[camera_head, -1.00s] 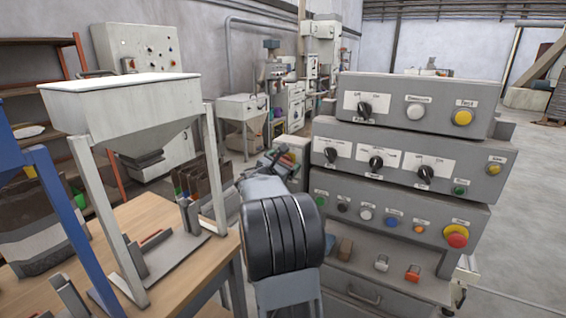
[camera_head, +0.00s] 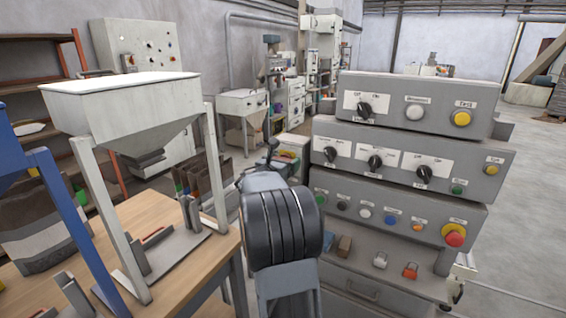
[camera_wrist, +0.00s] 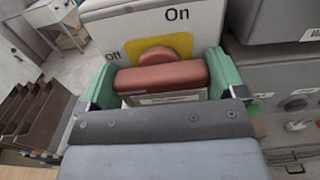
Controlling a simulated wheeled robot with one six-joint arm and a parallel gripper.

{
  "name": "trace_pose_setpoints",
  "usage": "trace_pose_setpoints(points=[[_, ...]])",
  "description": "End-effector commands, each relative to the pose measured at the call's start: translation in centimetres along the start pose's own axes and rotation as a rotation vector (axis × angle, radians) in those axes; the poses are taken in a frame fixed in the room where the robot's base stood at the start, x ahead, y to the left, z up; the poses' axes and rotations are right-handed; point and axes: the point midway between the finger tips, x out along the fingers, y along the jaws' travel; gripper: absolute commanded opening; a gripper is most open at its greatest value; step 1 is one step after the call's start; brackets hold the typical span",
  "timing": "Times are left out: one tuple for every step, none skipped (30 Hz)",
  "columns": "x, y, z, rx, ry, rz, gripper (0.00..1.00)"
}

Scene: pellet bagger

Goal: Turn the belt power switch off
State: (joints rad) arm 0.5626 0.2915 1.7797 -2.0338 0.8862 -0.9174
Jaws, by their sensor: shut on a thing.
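The belt power switch is a red handle (camera_wrist: 165,75) with a round red hub on a yellow plate (camera_wrist: 180,43). It sits on a pale panel (camera_wrist: 135,25) marked "On" at upper right and "Off" at left. My gripper (camera_wrist: 161,82) has its green fingertips on the left and right ends of the red handle and is shut on it. The handle lies across the picture between the fingers. I cannot tell which label the switch points to. In the head view my own arm hides the switch.
A stack of grey control boxes (camera_head: 408,158) with knobs and buttons stands right of my arm. A red and yellow stop button (camera_head: 455,235) is on the lowest box. A wooden table (camera_head: 190,262) with a hopper (camera_head: 125,105) stands left. Open floor (camera_head: 535,210) lies right.

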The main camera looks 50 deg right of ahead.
Motion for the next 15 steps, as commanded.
trace_pose_setpoints(points=[[0.0,-0.02,-0.17,-0.005,0.002,0.0,0.66],[0.0,-0.02,-0.17,-0.005,0.002,0.0,0.66],[0.0,-0.02,-0.17,-0.005,0.002,-0.001,0.66],[0.0,-0.02,-0.17,-0.005,0.002,-0.001,0.66],[0.0,-0.02,-0.18,-0.005,0.002,0.0,0.66],[0.0,-0.03,-0.18,-0.005,0.002,-0.001,0.93],[0.0,-0.02,-0.16,-0.005,0.002,0.0,0.96],[0.0,-0.02,-0.15,-0.005,0.002,0.0,0.99],[0.0,-0.02,-0.14,-0.004,0.002,0.0,1.0],[0.0,-0.02,-0.12,-0.004,0.002,0.0,1.0],[0.0,-0.02,-0.11,-0.003,0.001,0.0,1.0],[0.0,-0.02,-0.1,-0.003,0.001,0.0,1.0],[0.0,-0.01,-0.09,-0.003,0.001,0.0,1.0],[-0.01,-0.01,-0.08,-0.002,0.001,0.0,1.0],[-0.07,0.0,-0.07,-0.002,0.001,0.0,1.0]])
